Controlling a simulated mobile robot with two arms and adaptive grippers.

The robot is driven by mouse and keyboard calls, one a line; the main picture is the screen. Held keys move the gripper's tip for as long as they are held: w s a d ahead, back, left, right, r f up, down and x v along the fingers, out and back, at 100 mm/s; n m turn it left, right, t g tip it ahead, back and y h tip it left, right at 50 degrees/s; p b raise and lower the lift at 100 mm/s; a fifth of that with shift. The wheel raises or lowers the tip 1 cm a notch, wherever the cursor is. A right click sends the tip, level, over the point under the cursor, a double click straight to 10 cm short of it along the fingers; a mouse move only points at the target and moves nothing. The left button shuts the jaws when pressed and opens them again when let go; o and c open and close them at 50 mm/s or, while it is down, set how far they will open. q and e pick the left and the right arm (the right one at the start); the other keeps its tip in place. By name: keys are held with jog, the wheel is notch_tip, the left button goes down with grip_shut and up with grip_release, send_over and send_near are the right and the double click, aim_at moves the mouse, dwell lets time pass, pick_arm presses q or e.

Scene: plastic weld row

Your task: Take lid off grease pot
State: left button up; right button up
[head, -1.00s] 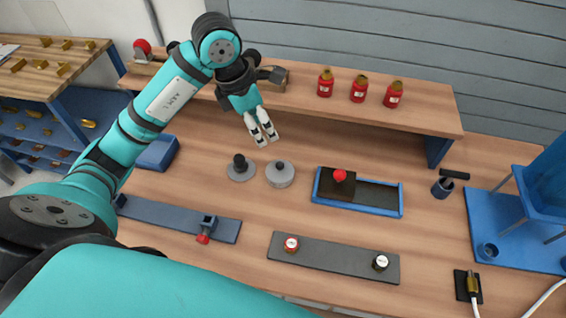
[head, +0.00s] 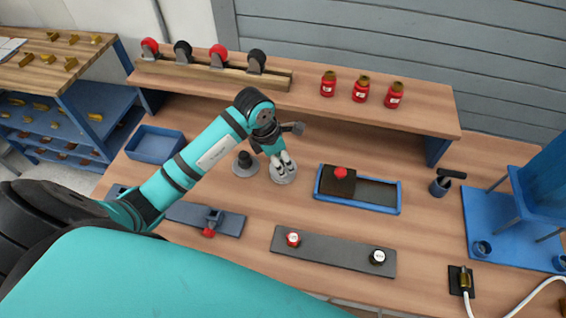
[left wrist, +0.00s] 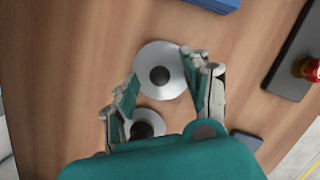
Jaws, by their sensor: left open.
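The grease pot (head: 284,180) is a round grey pot with a lid, standing on the bench. In the left wrist view it is a silver disc (left wrist: 176,84) with a dark knob in the middle. My left gripper (head: 284,166) is open and points down above the pot, hiding part of its lid in the head view. In the left wrist view the fingers of my left gripper (left wrist: 160,68) are on either side of the lid's knob and hold nothing. Contact with the lid cannot be told. My right gripper is not in view.
A grey disc with a black knob (head: 244,164) stands close left of the pot. A blue tray (head: 385,209) with a red-knobbed block lies to the right. A grey strip (head: 335,251) with two capped jars lies in front. A raised shelf (head: 420,112) runs behind.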

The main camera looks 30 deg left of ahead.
pick_arm(q)
jog(key=shift+w+f, duration=0.1)
jog(key=shift+f, duration=0.15)
grip_shut()
jog(key=shift+r, duration=0.1)
jog(key=shift+r+b, duration=0.3)
jog(key=shift+r, duration=0.2)
notch_tip(320, 180, up, 2)
jog(key=shift+r+b, duration=0.25)
jog(key=shift+b, duration=0.25)
jog(key=s+d+r+b, duration=0.1)
jog(key=s+d+b, duration=0.2)
jog(key=s, duration=1.2)
jog(key=d, duration=0.2)
jog(key=shift+d+r, duration=0.2)
jog(key=shift+d, duration=0.15)
